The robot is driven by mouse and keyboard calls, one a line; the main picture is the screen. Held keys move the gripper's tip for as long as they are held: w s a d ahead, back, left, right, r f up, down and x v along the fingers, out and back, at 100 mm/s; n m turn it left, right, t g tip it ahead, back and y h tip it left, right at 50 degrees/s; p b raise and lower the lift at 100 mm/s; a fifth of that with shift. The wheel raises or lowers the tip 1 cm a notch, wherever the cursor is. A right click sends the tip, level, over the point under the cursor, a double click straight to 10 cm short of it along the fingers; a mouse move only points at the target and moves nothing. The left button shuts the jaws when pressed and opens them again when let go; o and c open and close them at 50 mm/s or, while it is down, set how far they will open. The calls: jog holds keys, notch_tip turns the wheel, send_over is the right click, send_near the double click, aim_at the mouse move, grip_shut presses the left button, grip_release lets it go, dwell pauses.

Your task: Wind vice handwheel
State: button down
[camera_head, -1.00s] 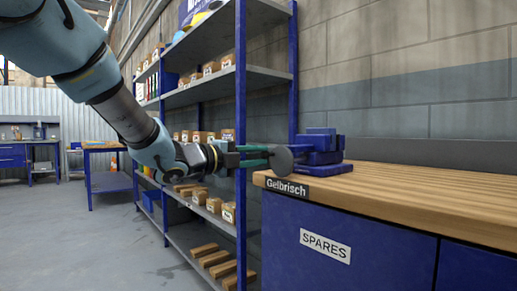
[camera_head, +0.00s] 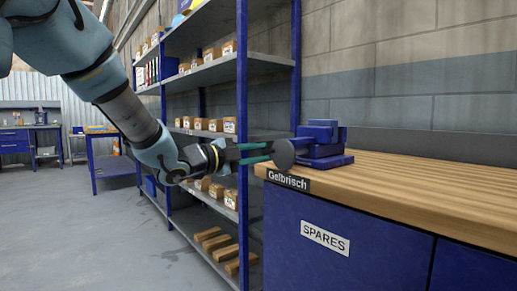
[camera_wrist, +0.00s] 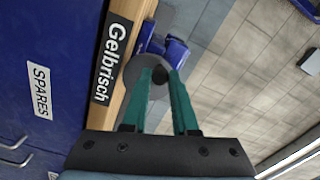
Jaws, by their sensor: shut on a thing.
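The blue vice (camera_head: 322,150) stands on the near left corner of the wooden bench top; part of it shows in the wrist view (camera_wrist: 176,50). Its grey round handwheel (camera_head: 284,154) faces left, toward my gripper, and lies behind the fingers in the wrist view (camera_wrist: 134,73). My gripper (camera_head: 268,152) reaches in from the left with its two green fingers at the wheel. In the wrist view my gripper (camera_wrist: 161,78) has its fingertips shut on a small dark knob (camera_wrist: 160,74) at the wheel. The far side of the wheel is hidden.
The wooden bench top (camera_head: 420,190) is clear to the right of the vice. Its blue cabinet (camera_head: 390,255) carries "Gelbrisch" and "SPARES" labels. A blue shelf rack (camera_head: 242,90) with boxes stands close behind my arm. Open floor (camera_head: 90,230) lies to the left.

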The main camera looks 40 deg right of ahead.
jog(key=shift+n+p, duration=0.6)
jog(key=shift+p, duration=0.2)
jog(key=shift+f+n+p, duration=0.45)
jog(key=shift+n+p, duration=0.1)
jog(key=shift+n, duration=0.45)
jog(key=shift+s+f+n+p, duration=0.1)
jog(key=shift+f+n+p, duration=0.15)
jog(key=shift+n+p, duration=0.55)
jog(key=shift+f+n+p, duration=0.2)
jog(key=shift+n+p, duration=0.4)
jog(key=shift+n, duration=0.4)
jog(key=shift+s+n+p, duration=0.1)
jog(key=shift+n+p, duration=0.7)
jog(key=shift+p, duration=0.2)
jog(key=shift+s+f+n+p, duration=0.15)
jog(key=shift+f+n+p, duration=0.25)
jog(key=shift+n, duration=0.5)
